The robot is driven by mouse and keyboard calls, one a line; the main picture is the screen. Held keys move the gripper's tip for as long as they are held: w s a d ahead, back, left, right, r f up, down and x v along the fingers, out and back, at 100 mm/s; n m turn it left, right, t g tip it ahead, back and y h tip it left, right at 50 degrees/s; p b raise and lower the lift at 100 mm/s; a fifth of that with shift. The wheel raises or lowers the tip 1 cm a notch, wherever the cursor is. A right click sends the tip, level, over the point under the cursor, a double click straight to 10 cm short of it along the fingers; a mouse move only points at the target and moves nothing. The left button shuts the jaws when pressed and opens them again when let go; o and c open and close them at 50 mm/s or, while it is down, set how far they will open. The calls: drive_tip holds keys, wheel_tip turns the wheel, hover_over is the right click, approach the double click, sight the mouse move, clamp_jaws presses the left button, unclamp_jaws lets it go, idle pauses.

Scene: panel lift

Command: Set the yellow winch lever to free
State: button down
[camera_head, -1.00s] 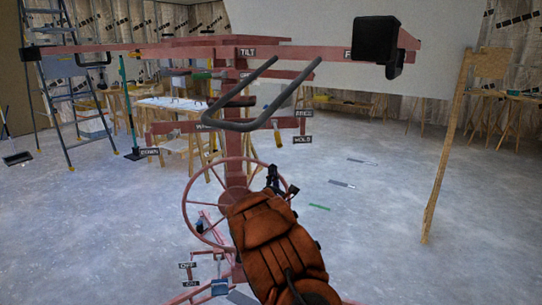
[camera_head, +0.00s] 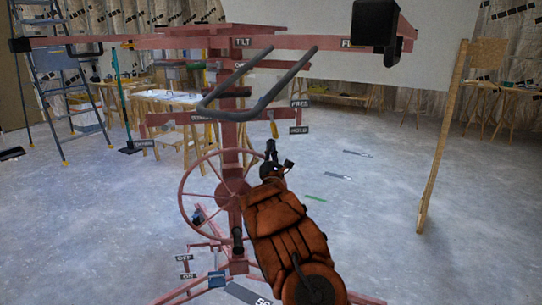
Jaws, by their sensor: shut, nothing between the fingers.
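The red panel lift (camera_head: 231,150) stands in the middle of the view. Its small yellow winch lever (camera_head: 274,129) hangs on the right side of the mast, next to the plate marked HOLD (camera_head: 299,130). The plate marked FREE (camera_head: 299,103) sits above that plate. The lever's yellow tip is low, about level with HOLD. My gripper (camera_head: 277,157) is just below the lever tip in the picture, shut and empty. I see a gap between them, but cannot tell the depth. My orange-covered arm hides part of the lift's base.
The large spoked wheel (camera_head: 186,210) is left of my gripper. A grey bent handle (camera_head: 262,112) hangs above the lever. A blue pedal (camera_head: 217,279) is low by the OFF and ON plates. A wooden post (camera_head: 441,145) stands right; open floor lies between.

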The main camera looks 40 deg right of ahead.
sight(272, 126)
drive_tip(key=shift+x, duration=1.3)
drive_tip(key=shift+s+a+r+y, duration=0.15)
drive_tip(key=shift+s+r+y, duration=0.05)
drive_tip(key=shift+r+y, duration=0.2)
drive_tip(key=shift+s+a+r+n+g+y+p, duration=0.2)
drive_tip(key=shift+s+r+g+y+p, duration=0.25)
drive_tip(key=shift+r, duration=0.45)
drive_tip(key=shift+s+a+r+n+g+y+p, duration=0.2)
drive_tip(key=shift+r+g+y+p, duration=0.1)
drive_tip(key=shift+r+g+y, duration=0.5)
drive_tip(key=shift+s+a+r+n+g+y+p, duration=0.15)
drive_tip(key=shift+r+g+y+p, duration=0.25)
drive_tip(key=shift+r, duration=0.55)
drive_tip(key=shift+g+y, duration=0.65)
drive_tip(key=shift+g, duration=0.1)
wheel_tip(272, 126, up, 5)
drive_tip(key=shift+w+f+p, duration=0.1)
drive_tip(key=shift+f+p, duration=0.1)
drive_tip(key=shift+p, duration=0.15)
